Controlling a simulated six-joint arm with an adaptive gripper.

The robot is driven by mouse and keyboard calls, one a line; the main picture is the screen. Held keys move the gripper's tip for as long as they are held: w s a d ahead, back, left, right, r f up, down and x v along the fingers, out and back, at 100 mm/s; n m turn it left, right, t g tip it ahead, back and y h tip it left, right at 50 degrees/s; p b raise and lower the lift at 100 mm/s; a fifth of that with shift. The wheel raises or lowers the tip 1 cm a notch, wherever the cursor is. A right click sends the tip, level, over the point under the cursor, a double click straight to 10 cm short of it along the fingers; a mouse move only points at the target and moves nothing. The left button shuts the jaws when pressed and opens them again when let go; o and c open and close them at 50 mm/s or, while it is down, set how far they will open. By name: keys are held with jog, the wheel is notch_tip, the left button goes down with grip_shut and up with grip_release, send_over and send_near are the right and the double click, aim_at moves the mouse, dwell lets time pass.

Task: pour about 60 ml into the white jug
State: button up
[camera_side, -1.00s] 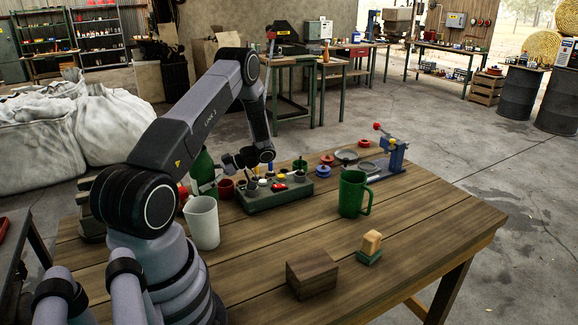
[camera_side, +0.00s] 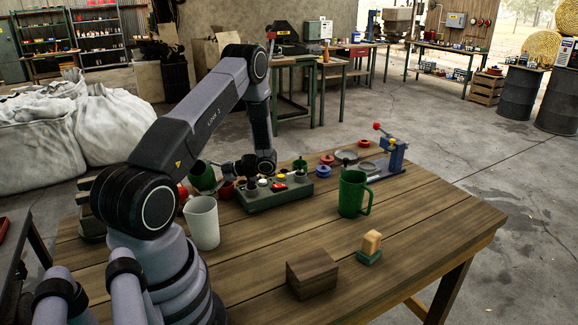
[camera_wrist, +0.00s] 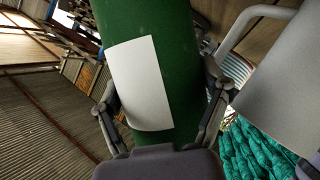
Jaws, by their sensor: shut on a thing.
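The white jug (camera_side: 203,224) stands upright on the table near my arm's base. In the wrist view a pale vessel with a handle (camera_wrist: 284,70), apparently the jug, fills the right side. My gripper (camera_side: 222,170) is shut around a green bottle (camera_side: 202,176), which is tilted and held behind the jug. In the wrist view the bottle (camera_wrist: 184,62) has a blank white label and a finger on each side. The bottle's mouth, any liquid stream and the inside of the jug are not visible.
A green control box (camera_side: 262,201) with buttons sits right of the jug. A green mug (camera_side: 352,194), a wooden block (camera_side: 311,274) and a small wooden-handled stamp (camera_side: 370,247) stand farther right. A blue vise-like device (camera_side: 393,157) is at the back. The front right of the table is mostly clear.

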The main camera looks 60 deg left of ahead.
aim_at(203, 165)
jog(key=shift+w+a+r+n+y, duration=0.1)
jog(key=shift+a+r+n+y, duration=0.15)
jog(key=shift+n, duration=0.2)
jog(key=shift+w+a+r+n+y, duration=0.1)
jog(key=shift+a+n+y, duration=0.1)
jog(key=shift+n+y, duration=0.2)
jog(key=shift+w+a+n+y, duration=0.1)
jog(key=shift+a+n+y, duration=0.2)
jog(key=shift+n+y, duration=0.7)
jog(key=shift+s+d+r+n+g, duration=0.15)
jog(key=shift+d+r+n, duration=0.1)
jog(key=shift+r+n, duration=0.2)
jog(key=shift+s+d+r+n+g, duration=0.1)
jog(key=shift+d+r+n+g, duration=0.1)
jog(key=shift+r+n, duration=0.2)
jog(key=shift+r+n+y, duration=0.25)
jog(key=shift+r+n, duration=0.15)
jog(key=shift+r, duration=0.1)
jog(key=shift+d+r+n, duration=0.1)
jog(key=shift+r+n, duration=0.25)
jog(key=shift+n, duration=0.05)
jog(key=shift+d+n+g, duration=0.1)
jog(key=shift+n+g, duration=0.15)
jog(key=shift+n, duration=0.05)
jog(key=shift+w+a, duration=0.2)
jog(key=shift+a, duration=0.15)
jog(key=shift+n+y, duration=0.3)
